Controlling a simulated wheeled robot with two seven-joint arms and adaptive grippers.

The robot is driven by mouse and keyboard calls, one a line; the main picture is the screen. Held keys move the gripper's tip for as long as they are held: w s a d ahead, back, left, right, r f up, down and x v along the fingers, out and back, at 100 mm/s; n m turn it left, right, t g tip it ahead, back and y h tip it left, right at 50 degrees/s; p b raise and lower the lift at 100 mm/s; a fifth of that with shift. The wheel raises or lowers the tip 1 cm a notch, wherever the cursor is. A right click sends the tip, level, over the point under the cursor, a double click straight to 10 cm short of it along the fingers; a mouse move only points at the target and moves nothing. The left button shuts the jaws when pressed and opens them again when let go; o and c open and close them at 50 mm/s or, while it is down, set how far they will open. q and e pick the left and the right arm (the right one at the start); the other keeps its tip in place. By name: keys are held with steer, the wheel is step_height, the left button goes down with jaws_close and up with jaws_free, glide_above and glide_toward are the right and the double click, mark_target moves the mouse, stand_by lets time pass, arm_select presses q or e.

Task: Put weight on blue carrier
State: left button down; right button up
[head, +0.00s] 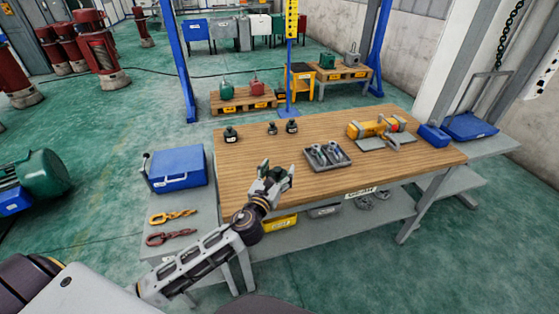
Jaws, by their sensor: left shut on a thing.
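My left gripper (277,172) is over the front left part of the wooden table top. It is shut on a small dark thing between its fingers, mostly hidden by them, so I cannot tell its shape. Small black weights stand upright on the table: one at the left (231,134) and two farther back, the middle one (272,128) and the right one (292,127). A blue carrier (470,126) with a grey upright frame stands on the grey side shelf at the right. A blue case (179,168) with a white label sits on the left side shelf. My right gripper is out of view.
On the wooden table (340,180), a grey tray (327,156) holds metal parts, and a yellow hoist unit (372,128) stands at the right. A small blue box (433,135) is near the right edge.

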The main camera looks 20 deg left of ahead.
arm_select(q)
steer(key=s+f, duration=0.8)
steer(key=f, duration=0.2)
steer(key=shift+d+f, duration=0.25)
steer(key=shift+f, duration=0.05)
steer(key=shift+s, duration=0.1)
steer(key=shift+d, duration=0.1)
stand_by(0.5)
